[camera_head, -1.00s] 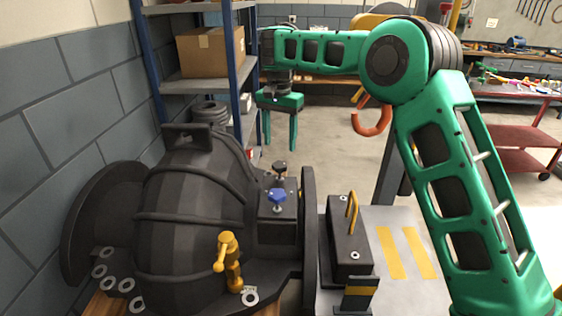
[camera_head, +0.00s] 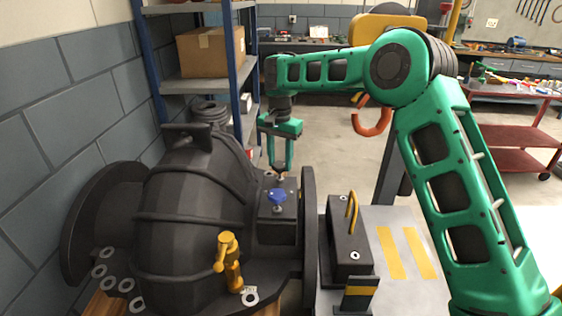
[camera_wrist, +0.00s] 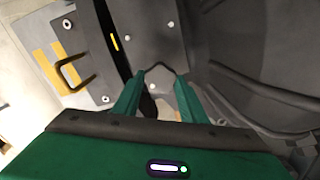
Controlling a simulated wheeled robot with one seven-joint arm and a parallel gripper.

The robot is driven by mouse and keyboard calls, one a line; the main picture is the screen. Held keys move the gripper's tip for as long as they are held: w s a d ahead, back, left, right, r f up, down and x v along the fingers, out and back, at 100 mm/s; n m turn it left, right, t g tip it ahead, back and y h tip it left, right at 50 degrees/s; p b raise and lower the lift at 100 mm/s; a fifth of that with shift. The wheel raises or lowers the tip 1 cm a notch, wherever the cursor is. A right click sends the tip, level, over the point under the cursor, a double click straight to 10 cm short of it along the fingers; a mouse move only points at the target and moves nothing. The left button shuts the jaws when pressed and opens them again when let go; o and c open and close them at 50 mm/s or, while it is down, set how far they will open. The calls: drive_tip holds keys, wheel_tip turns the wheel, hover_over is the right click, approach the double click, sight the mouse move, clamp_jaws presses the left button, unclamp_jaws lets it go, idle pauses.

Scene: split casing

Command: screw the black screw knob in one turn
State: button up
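The black screw knob stands on the small block (camera_head: 289,212) on the casing's right side. The blue knob (camera_head: 277,196) stands on the same block, just in front.
The large dark casing (camera_head: 190,215) fills the left, with a yellow valve handle (camera_head: 229,262) at its front. Right of its flange, a dark block with a yellow handle (camera_head: 352,215) stands on a grey table (camera_head: 405,225). Shelves with a cardboard box (camera_head: 210,52) stand behind.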

sight(279, 164)
drive_tip(key=shift+c, duration=1.3)
drive_tip(key=shift+a+r+m, duration=0.1)
drive_tip(key=shift+m, duration=2)
drive_tip(key=o, duration=1.1)
drive_tip(key=shift+c, duration=0.2)
wheel_tip(279, 164, up, 11)
drive_tip(key=shift+w, duration=0.1)
